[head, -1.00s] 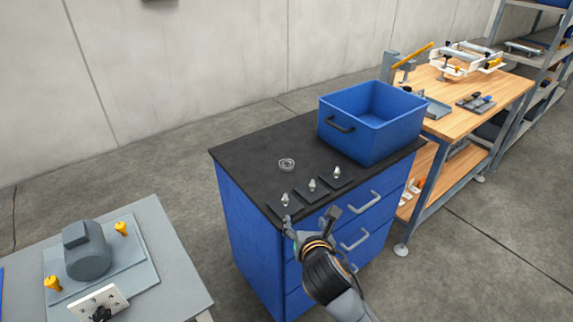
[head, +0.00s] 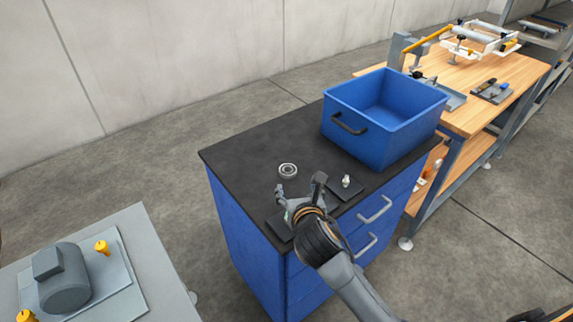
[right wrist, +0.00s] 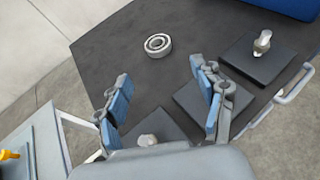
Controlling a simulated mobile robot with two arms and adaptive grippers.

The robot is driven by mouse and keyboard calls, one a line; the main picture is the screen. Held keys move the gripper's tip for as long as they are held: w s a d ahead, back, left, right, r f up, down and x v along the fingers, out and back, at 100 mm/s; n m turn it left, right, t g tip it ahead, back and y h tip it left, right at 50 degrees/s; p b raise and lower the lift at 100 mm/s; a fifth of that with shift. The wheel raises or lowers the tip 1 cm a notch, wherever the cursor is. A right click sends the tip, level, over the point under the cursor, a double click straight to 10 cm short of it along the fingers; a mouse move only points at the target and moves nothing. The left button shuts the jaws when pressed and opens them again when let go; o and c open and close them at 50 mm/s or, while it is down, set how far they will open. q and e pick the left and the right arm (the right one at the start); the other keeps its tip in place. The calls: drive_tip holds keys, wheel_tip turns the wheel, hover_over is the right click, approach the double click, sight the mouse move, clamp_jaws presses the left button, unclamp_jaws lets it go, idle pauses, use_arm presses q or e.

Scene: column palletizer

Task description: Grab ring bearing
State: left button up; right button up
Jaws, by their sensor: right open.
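The ring bearing (head: 288,170) is a small silvery ring lying flat on the black top of the blue cabinet. In the right wrist view the ring bearing (right wrist: 158,45) lies ahead of the fingers, between their lines and apart from them. My right gripper (head: 300,184) is open and empty, just in front of the bearing, over the front part of the cabinet top. In the right wrist view the open right gripper (right wrist: 165,88) shows two fingers with blue pads. My left gripper is not in view.
A blue bin (head: 378,140) stands on the cabinet top (head: 245,150) at the right. Dark plates with small fittings (head: 346,182) lie along its front edge, partly under my right gripper. A grey table (head: 150,265) with a motor (head: 65,280) is at left. The cabinet top behind the bearing is clear.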

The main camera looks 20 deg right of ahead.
approach(287, 167)
drive_tip(key=shift+w+d+f, duration=0.3)
drive_tip(key=shift+w+d, duration=0.05)
drive_tip(key=shift+w, duration=0.05)
drive_tip(key=shift+w+f, duration=0.15)
drive_tip(key=shift+w, duration=0.2)
drive_tip(key=shift+w+d+f, duration=0.1)
drive_tip(key=shift+w, duration=0.2)
drive_tip(key=shift+a+x, duration=0.2)
drive_tip(key=shift+x, duration=2.15)
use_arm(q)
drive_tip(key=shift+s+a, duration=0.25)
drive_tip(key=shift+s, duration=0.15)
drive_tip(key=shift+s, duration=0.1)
use_arm(e)
drive_tip(key=c, duration=1.3)
